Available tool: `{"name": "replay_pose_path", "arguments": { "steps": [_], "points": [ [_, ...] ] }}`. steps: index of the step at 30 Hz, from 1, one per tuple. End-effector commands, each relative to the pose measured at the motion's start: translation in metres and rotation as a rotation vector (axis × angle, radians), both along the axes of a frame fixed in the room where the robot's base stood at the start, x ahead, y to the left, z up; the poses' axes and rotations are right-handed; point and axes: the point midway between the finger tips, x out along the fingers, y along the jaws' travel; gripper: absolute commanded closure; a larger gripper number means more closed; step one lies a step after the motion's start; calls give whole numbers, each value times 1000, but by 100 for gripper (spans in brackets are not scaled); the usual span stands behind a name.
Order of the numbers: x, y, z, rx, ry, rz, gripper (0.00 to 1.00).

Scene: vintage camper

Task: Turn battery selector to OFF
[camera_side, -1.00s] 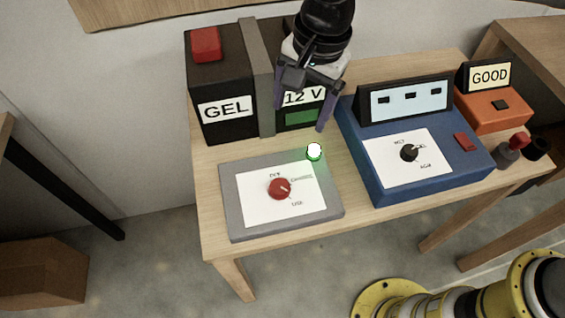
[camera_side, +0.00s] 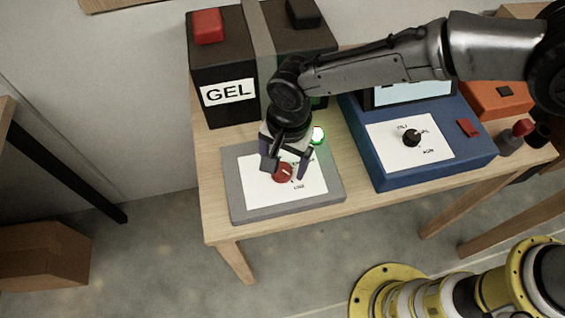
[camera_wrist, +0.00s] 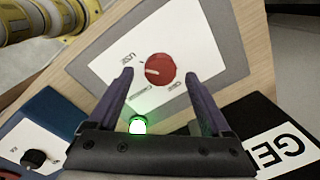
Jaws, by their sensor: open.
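The battery selector is a red round knob (camera_side: 283,173) with a pale pointer line, on a white label on a grey panel (camera_side: 240,203). In the wrist view the red knob (camera_wrist: 160,68) lies just beyond and between the fingertips, its pale line pointing left toward the printed words, which are too small to read surely. My gripper (camera_side: 285,172) is over the knob, pointing down, fingers apart on either side of it. In the wrist view my gripper (camera_wrist: 158,76) is open and empty. I cannot tell whether the fingers touch the knob.
A lit green lamp (camera_side: 317,135) stands at the panel's back right corner. A black GEL battery (camera_side: 225,70) is behind. A blue box (camera_side: 400,182) with a black knob (camera_side: 411,138) sits to the right, and an orange box (camera_side: 497,98) beyond it. The table's front edge is close.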

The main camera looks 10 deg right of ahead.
Motion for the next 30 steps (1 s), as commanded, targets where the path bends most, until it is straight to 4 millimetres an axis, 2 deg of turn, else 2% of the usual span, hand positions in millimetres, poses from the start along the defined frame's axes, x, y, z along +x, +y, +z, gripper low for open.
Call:
{"name": "replay_pose_path", "arguments": {
  "steps": [6,15,27,29,30],
  "points": [
    [1,1,-15,0,0,0,17],
    [1,1,-17,0,0,0,19],
    [1,1,-16,0,0,0,91],
    [1,1,-16,0,0,0,100],
    [1,1,-16,0,0,0,100]
  ]
}}
